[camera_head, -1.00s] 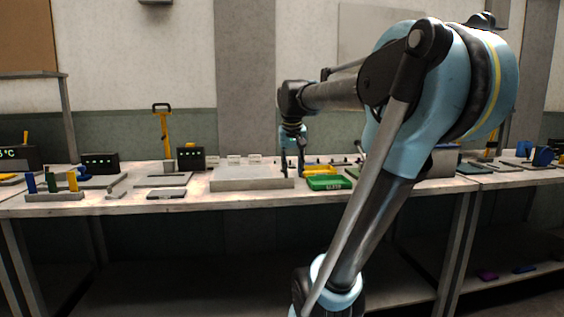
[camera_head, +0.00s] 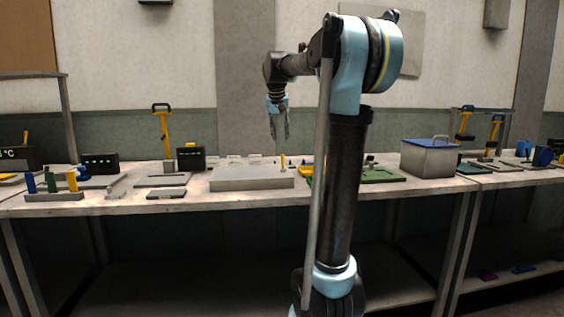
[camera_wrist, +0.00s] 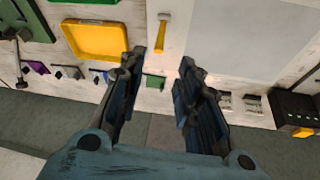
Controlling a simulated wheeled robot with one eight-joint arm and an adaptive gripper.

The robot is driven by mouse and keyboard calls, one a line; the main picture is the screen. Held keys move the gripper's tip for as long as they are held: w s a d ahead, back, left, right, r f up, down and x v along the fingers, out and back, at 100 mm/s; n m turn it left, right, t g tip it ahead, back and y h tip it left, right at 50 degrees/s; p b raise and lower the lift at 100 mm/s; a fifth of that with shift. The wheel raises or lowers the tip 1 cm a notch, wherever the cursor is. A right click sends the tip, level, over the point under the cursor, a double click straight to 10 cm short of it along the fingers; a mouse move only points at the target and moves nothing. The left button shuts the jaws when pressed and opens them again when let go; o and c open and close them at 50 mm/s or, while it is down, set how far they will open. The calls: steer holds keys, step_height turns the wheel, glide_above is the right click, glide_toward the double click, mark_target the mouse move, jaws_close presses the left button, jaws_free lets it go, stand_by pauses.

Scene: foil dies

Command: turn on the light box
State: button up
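The light box, which I take to be the flat pale grey box (camera_head: 240,184), lies on the bench left of my arm. A broad pale panel (camera_wrist: 250,35), seemingly its top, fills the upper right of the wrist view. No clear glow shows on it. My gripper (camera_head: 281,136) is above its right rear part, pointing down. In the wrist view my gripper (camera_wrist: 160,62) is open, with nothing between its fingers. A small yellow-ended piece (camera_wrist: 163,36) shows just beyond the fingertips, beside the pale panel. A yellow upright (camera_head: 282,163) stands below the gripper in the head view.
A yellow tray (camera_wrist: 95,40) lies beside the box, partly hidden by my arm in the head view. A lidded grey bin (camera_head: 428,160) stands to the right. Dark display units (camera_head: 190,158) stand left. A wall is behind the bench.

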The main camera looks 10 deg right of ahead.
mark_target(282, 156)
steer(key=x, duration=1.3)
steer(key=shift+f, duration=0.3)
jaws_close()
